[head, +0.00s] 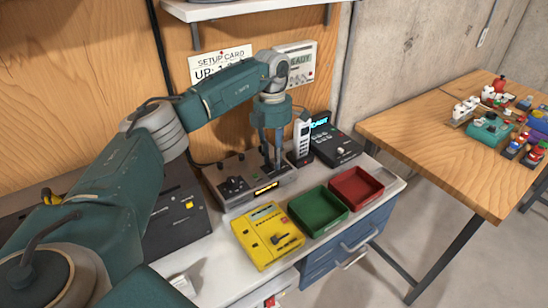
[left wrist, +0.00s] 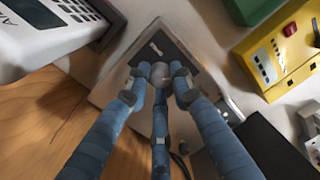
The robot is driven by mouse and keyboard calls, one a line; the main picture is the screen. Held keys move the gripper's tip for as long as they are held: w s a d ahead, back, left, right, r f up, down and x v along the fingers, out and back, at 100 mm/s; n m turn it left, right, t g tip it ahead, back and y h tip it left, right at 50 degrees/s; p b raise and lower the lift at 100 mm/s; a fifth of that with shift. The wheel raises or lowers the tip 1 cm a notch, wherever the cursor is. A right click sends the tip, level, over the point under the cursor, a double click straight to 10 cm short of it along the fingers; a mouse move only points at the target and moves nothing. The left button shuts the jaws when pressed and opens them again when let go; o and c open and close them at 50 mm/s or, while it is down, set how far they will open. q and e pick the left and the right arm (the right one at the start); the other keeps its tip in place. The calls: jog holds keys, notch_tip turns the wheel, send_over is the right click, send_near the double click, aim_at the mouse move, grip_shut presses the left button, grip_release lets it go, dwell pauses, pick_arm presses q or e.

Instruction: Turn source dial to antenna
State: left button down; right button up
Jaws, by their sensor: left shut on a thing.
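A grey metal unit (head: 284,183) with a lit amber display (head: 267,188) and small dark controls (head: 232,186) stands on the bench. My left gripper (head: 272,163) points down onto the right part of its top. In the left wrist view, the fingers of my left gripper (left wrist: 160,80) close around a round grey dial (left wrist: 160,72) on a dark panel patch. A pale mark (left wrist: 155,48) shows just beyond the dial. The fingers hide much of the dial, and its pointing direction and labels are not readable. My right gripper is not in view.
A yellow box (head: 262,240), a green tray (head: 318,212) and a red tray (head: 355,187) sit in front. A white handset (head: 302,137) and a black desk unit (head: 335,140) stand close right. A setup card (head: 222,62) hangs behind.

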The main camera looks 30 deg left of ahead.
pick_arm(q)
jog(key=shift+m, duration=0.6)
jog(key=c, duration=1.5)
grip_release()
jog(key=shift+d, duration=0.1)
jog(key=shift+r, duration=0.15)
jog(key=r, duration=0.7)
jog(key=shift+w+a+r, duration=0.15)
jog(key=shift+w+a, duration=0.05)
jog(key=shift+w, duration=0.05)
